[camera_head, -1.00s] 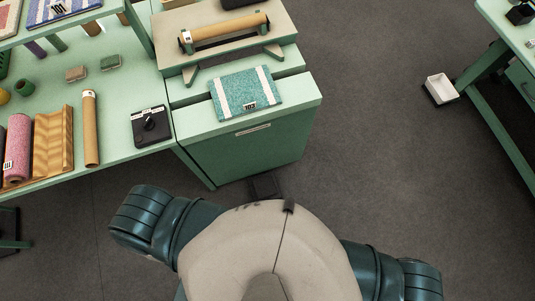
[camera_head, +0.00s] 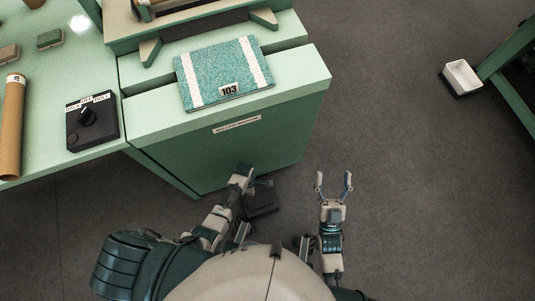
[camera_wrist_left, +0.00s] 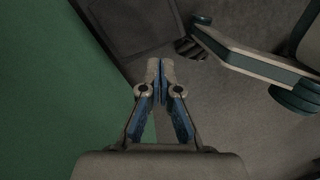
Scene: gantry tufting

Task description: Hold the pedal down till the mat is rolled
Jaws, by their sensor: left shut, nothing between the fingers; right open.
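The dark pedal (camera_head: 262,198) lies on the floor at the foot of the green cabinet, partly covered by my left arm. A dark flat plate that looks like the pedal (camera_wrist_left: 130,22) shows at the top of the left wrist view. My left gripper (camera_head: 243,172) is shut and empty, beside the pedal and close to the cabinet front; its closed fingertips show in the left wrist view (camera_wrist_left: 160,66). I cannot tell whether it touches the pedal. My right gripper (camera_head: 334,178) is open and empty over the floor to the right. The teal mat (camera_head: 205,76) with white stripes, tagged 103, lies flat on the cabinet top.
The green cabinet (camera_head: 230,150) stands close ahead. A black box with a knob (camera_head: 92,122) and a brown tube (camera_head: 13,125) are on the bench at left. A white tray (camera_head: 462,76) is at the right, by a green table leg. The floor between is clear.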

